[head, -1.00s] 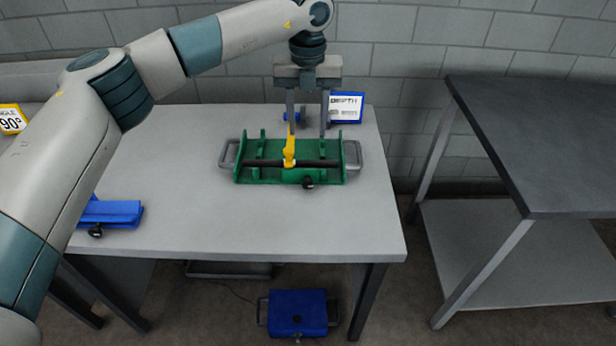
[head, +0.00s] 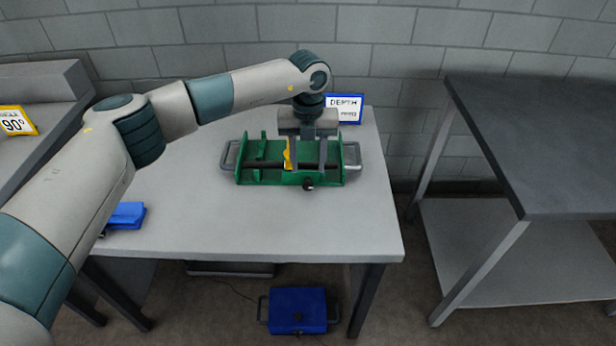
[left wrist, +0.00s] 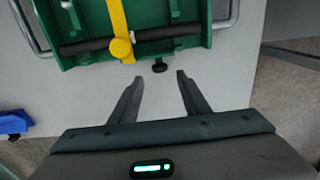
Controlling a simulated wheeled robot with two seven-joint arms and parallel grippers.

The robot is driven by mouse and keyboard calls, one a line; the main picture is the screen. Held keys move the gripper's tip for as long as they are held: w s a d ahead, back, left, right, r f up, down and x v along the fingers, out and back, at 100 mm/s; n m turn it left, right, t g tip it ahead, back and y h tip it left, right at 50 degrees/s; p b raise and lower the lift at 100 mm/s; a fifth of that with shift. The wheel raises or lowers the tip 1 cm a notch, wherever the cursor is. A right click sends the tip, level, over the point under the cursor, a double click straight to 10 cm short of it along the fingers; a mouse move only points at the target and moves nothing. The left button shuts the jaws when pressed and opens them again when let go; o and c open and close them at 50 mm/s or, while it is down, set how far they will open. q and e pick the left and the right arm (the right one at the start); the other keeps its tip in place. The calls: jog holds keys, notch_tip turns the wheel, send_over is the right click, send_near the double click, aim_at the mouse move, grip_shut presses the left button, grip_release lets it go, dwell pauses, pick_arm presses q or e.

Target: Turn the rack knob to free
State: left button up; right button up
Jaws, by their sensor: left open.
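The green rack (head: 262,176) sits on the grey table with a dark bar across it and a yellow piece (head: 287,154) at its middle. The black knob (head: 308,184) sticks out of the rack's front side. It also shows in the left wrist view (left wrist: 159,66), just beyond my fingertips and roughly centred between them. My left gripper (head: 308,168) points down over the rack's front part in the head view. Its two fingers (left wrist: 160,79) are apart and nothing is between them. I cannot tell whether either finger touches the rack. My right gripper is not in view.
A "DEPTH" sign (head: 344,108) stands behind the rack. A blue fixture (head: 126,215) lies at the table's left side. A blue box (head: 298,311) is on the floor. The table's front (head: 250,225) is clear. A dark bench (head: 540,140) stands to the right.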

aim_at(308, 182)
pick_arm(q)
notch_tip(308, 182, down, 7)
jog(key=shift+r+p, duration=0.15)
jog(key=shift+p, duration=0.35)
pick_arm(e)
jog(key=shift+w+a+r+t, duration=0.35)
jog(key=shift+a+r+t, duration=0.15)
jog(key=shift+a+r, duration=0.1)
pick_arm(q)
jog(key=c, duration=1)
